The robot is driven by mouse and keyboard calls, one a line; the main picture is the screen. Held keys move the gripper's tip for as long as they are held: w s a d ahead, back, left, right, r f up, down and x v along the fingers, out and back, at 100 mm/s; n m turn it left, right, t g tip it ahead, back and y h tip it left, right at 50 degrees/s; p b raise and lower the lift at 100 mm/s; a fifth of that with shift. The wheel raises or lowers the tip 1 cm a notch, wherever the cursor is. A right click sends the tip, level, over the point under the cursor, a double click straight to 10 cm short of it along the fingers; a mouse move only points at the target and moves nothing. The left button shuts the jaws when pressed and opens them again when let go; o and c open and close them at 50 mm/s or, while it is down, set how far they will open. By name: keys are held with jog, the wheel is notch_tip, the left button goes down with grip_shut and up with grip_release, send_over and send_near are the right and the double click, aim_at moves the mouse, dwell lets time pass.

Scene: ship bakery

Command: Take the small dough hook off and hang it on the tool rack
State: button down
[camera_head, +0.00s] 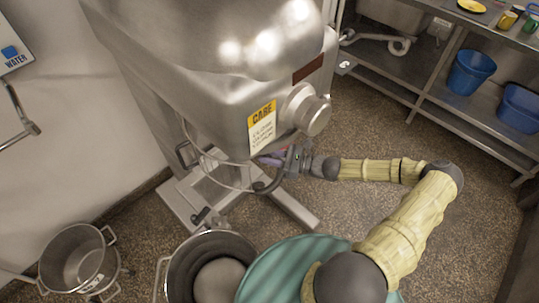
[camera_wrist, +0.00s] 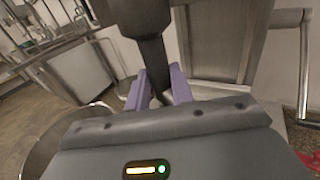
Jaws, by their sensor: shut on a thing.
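The big grey mixer (camera_head: 215,75) stands in the middle of the head view with a yellow "CARE" label on its head. My gripper (camera_head: 274,159) is under the mixer head, beside the wire guard. In the wrist view its two purple fingers (camera_wrist: 158,86) are shut on a dark upright shaft (camera_wrist: 152,55), which appears to be the dough hook's. A dark curved piece (camera_head: 268,186) just below the gripper in the head view looks like part of the hook. Whether the shaft is still joined to the mixer cannot be told. No tool rack can be made out.
A bowl holding a pale round mass (camera_head: 218,282) and a teal round surface (camera_head: 290,265) are in front. An empty steel pot (camera_head: 75,258) stands at lower left. Steel shelving with blue buckets (camera_head: 470,72) lines the right. Floor between is clear.

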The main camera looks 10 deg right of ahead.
jog(key=shift+f+b, duration=0.45)
jog(key=shift+f, duration=0.35)
jog(key=shift+d, duration=0.1)
jog(key=shift+v, duration=2.7)
notch_tip(320, 180, up, 5)
jog(key=p, duration=0.4)
jog(key=shift+r+p, duration=0.25)
jog(key=shift+p, duration=0.1)
